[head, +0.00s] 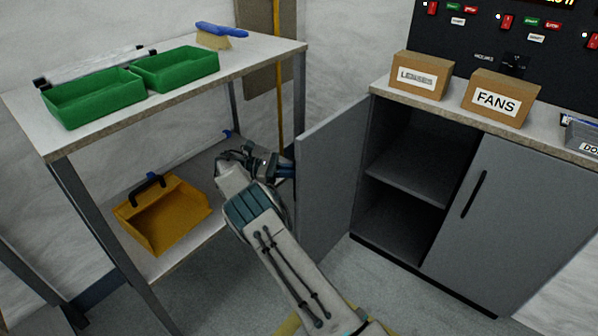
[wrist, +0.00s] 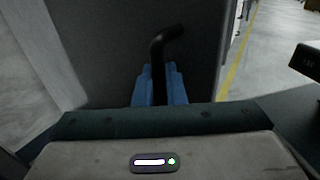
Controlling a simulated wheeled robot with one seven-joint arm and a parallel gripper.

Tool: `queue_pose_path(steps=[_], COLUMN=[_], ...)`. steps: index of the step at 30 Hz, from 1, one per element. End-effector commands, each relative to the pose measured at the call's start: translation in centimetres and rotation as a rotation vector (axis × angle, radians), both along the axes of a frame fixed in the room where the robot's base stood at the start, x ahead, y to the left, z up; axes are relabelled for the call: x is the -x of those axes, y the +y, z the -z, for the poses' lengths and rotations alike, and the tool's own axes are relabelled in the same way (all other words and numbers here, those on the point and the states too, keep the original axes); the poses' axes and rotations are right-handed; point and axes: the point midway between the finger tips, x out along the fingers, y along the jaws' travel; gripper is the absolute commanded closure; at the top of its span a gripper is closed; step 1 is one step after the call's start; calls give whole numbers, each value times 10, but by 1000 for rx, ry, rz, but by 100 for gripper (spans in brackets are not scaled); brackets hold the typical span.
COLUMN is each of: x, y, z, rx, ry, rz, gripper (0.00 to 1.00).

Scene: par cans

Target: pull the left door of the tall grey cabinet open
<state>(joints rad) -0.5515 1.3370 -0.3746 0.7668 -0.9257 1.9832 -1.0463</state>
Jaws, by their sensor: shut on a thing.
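The left door (head: 332,180) of the grey cabinet (head: 483,215) stands wide open, swung out to the left. The cabinet's left half shows an inner shelf (head: 408,178) and a dark, empty-looking inside. My gripper (head: 284,168) is at the outer face of the left door, near its free edge. In the wrist view, the blue fingers of my gripper (wrist: 160,88) are shut on the black door handle (wrist: 166,42), whose bent upper end shows above them. The door face (wrist: 105,50) fills much of that view. In the head view the handle is hidden behind my gripper.
The closed right door has its own black handle (head: 474,194). Boxes marked LENSES (head: 420,76) and FANS (head: 500,97) stand on the cabinet top. Left of my arm is a shelf table (head: 110,120) with green bins (head: 178,68), a brush (head: 218,36) and a yellow dustpan (head: 165,213) below.

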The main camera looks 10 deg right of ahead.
Motion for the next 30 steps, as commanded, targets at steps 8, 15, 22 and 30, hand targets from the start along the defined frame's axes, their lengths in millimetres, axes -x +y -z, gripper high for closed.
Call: queue_pose_path(steps=[8,15,22,30], x=[0,0,1,1], y=[4,7,11,12], z=[0,0,-1,-19], rx=[3,4,3,3], ry=[0,-1,-1,-5], rz=[-6,-11,-17,-17], gripper=[100,73,73,73])
